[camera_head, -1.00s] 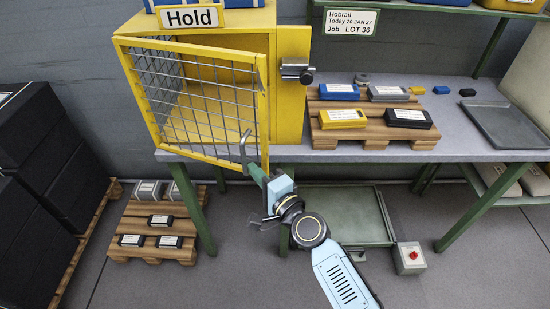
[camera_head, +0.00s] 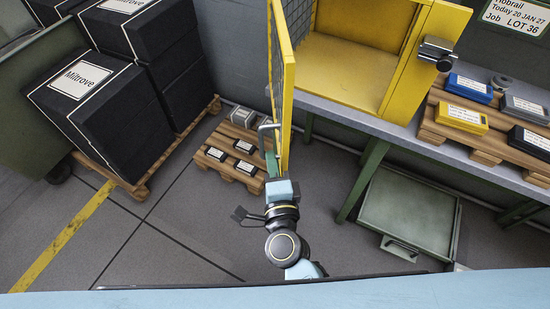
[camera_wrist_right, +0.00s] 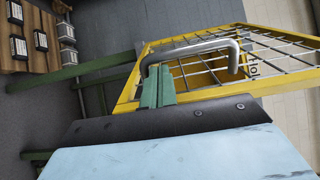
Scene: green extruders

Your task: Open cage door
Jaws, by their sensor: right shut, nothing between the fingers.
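The yellow cage (camera_head: 365,50) stands on the bench with its front opening uncovered and its visible floor bare. Its mesh door (camera_head: 288,85) stands wide open, swung out from the cage and seen nearly edge-on in the head view. The grey bar handle (camera_head: 262,136) is on the door's outer side; it also shows in the right wrist view (camera_wrist_right: 195,47) in front of the mesh. My right gripper (camera_head: 271,165) is shut and empty, its green fingers (camera_wrist_right: 158,86) close by the handle. I cannot tell whether they touch it. My left gripper is out of view.
Black boxes (camera_head: 120,100) stand on a pallet at the left. A low pallet (camera_head: 215,167) with small boxes lies beyond my right gripper. A green tray (camera_head: 405,215) is under the bench (camera_head: 400,130). Floor at the lower left is clear.

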